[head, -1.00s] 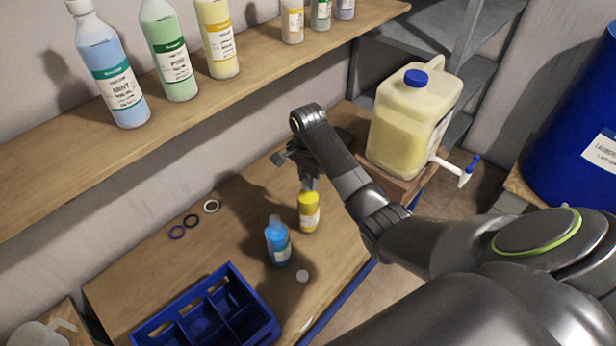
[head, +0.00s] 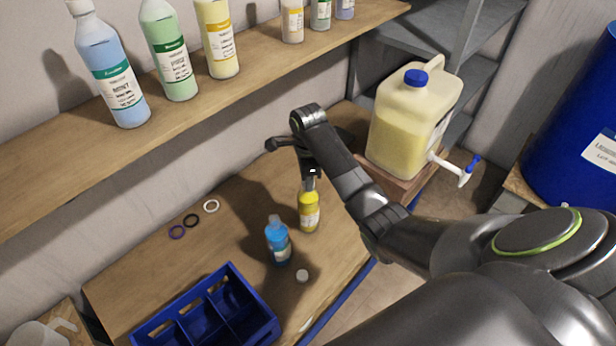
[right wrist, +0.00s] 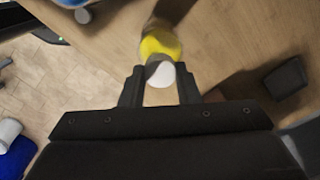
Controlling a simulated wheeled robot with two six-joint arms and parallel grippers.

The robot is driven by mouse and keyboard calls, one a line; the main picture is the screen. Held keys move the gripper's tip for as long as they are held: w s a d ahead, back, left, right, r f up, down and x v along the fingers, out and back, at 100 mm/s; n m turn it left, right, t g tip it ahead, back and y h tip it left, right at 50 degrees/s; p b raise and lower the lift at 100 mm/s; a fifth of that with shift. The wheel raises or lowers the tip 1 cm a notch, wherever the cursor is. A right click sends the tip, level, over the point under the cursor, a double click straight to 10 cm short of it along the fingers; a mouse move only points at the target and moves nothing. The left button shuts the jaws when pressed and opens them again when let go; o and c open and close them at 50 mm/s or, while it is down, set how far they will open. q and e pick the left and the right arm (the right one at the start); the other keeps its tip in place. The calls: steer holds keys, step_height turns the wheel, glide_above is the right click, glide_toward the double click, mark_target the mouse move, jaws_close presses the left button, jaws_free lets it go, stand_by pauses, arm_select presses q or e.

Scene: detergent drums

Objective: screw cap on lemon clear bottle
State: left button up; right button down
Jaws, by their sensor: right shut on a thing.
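The yellow lemon bottle (head: 309,212) stands upright on the bench in the head view. In the right wrist view the bottle's yellow top (right wrist: 160,44) shows just beyond a white cap (right wrist: 160,73). My right gripper (head: 311,178) is directly above the bottle. It is shut on the white cap, which sits between its fingertips in the right wrist view (right wrist: 160,80). I cannot tell whether the cap is seated on the neck. My left gripper is out of view.
A blue divided crate (head: 262,318) stands at the bench's front. Purple, black and white rings (head: 211,206) lie to the left. A jug with a tap (head: 407,125) stands behind right. Several bottles line the shelf (head: 160,130) above.

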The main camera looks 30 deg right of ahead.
steer(key=m, duration=0.3)
steer(key=shift+s+f, duration=0.1)
steer(key=shift+f, duration=0.05)
steer(key=c, duration=1.5)
jaws_free()
steer(key=shift+m, duration=0.4)
steer(key=shift+c, duration=0.2)
steer(key=o, duration=0.9)
